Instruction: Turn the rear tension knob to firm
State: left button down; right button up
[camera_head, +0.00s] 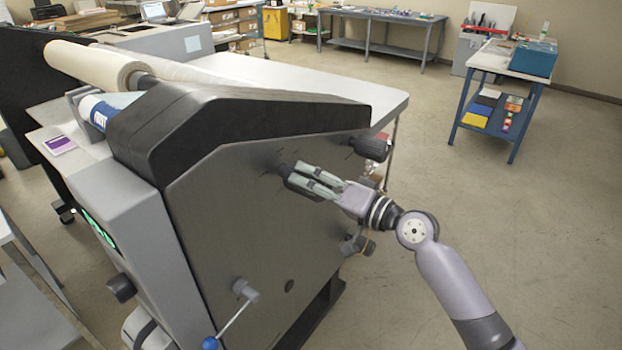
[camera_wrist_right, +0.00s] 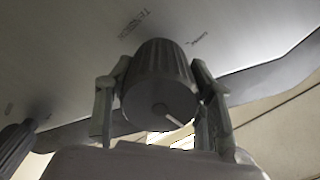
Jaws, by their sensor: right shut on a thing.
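My right gripper (camera_head: 308,181) reaches the dark side panel of the laminator (camera_head: 235,210) from the right. Its two fingers are shut on a dark ribbed tension knob (camera_wrist_right: 158,72), one on each side. In the wrist view, the knob's face has a white pointer line directed to the lower right. A "TENSION" label is printed on the panel near the knob. A smaller marking beside it is too small to read. A second dark knob (camera_head: 371,147) sits free on the panel, up and right of my gripper. My left gripper is out of view.
A crank lever with a blue ball end (camera_head: 210,343) sticks out low on the panel. A smaller knob (camera_head: 358,245) stands below my gripper. A blue table (camera_head: 497,60) holds a teal box further back. The floor on the right is clear.

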jog(key=shift+m, duration=0.4)
jog(key=o, duration=1.2)
jog(key=shift+c, duration=0.2)
jog(key=shift+d, duration=0.1)
jog(key=shift+s+d, duration=0.2)
jog(key=shift+d, duration=0.1)
jog(key=v, duration=1.1)
